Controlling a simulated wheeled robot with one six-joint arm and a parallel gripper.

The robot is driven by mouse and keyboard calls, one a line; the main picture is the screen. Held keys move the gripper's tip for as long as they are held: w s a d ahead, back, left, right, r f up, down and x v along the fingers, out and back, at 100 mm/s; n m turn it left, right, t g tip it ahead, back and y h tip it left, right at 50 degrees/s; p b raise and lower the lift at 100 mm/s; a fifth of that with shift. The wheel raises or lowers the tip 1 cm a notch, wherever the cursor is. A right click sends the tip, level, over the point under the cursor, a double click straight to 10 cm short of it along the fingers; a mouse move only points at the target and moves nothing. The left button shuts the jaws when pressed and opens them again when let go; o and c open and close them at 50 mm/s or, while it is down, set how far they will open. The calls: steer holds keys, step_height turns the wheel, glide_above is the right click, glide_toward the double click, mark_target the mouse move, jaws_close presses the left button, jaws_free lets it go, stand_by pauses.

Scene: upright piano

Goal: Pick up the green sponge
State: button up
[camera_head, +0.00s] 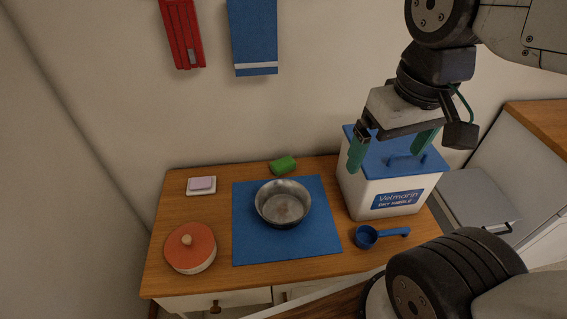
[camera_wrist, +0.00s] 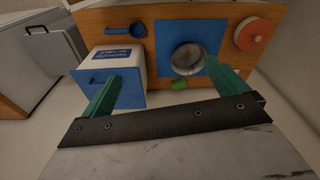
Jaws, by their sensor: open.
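The green sponge (camera_head: 283,165) lies on the wooden cabinet top near the wall, just behind the blue mat (camera_head: 248,247). In the wrist view the sponge (camera_wrist: 179,84) shows small, between my two fingers and beyond them. My gripper (camera_head: 392,150) is open and empty. In the head view it hangs in front of the blue-lidded container, to the right of the sponge and higher up. Its green fingers also show in the wrist view (camera_wrist: 165,85), spread wide apart.
A metal bowl (camera_head: 283,203) stands on the mat. A white container (camera_head: 385,196) with a blue lid stands at right, a blue scoop (camera_head: 367,237) before it. A soap dish (camera_head: 201,191) and a red-lidded round pot (camera_head: 190,248) are left. Red and blue towels (camera_head: 253,38) hang above.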

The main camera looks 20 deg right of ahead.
steer(key=shift+o, duration=0.2)
stand_by(0.3)
steer(key=n, duration=0.2)
glide_toward(284, 163)
steer(key=shift+y, duration=0.4)
steer(key=s+f, duration=0.3)
steer(key=shift+s+d+f, duration=0.1)
steer(key=shift+s+f, duration=0.1)
steer(key=shift+s, duration=0.1)
steer(key=w, duration=0.1)
steer(key=w+r+t, duration=0.1)
steer(key=w, duration=0.1)
steer(key=shift+w+d+r+t, duration=0.1)
steer(key=shift+d+t, duration=0.05)
steer(key=shift+t, duration=0.15)
steer(key=shift+w+f, duration=0.2)
steer(key=shift+f, duration=0.05)
steer(key=x, duration=0.7)
steer(key=shift+s+f, duration=0.2)
steer(key=shift+s, duration=0.1)
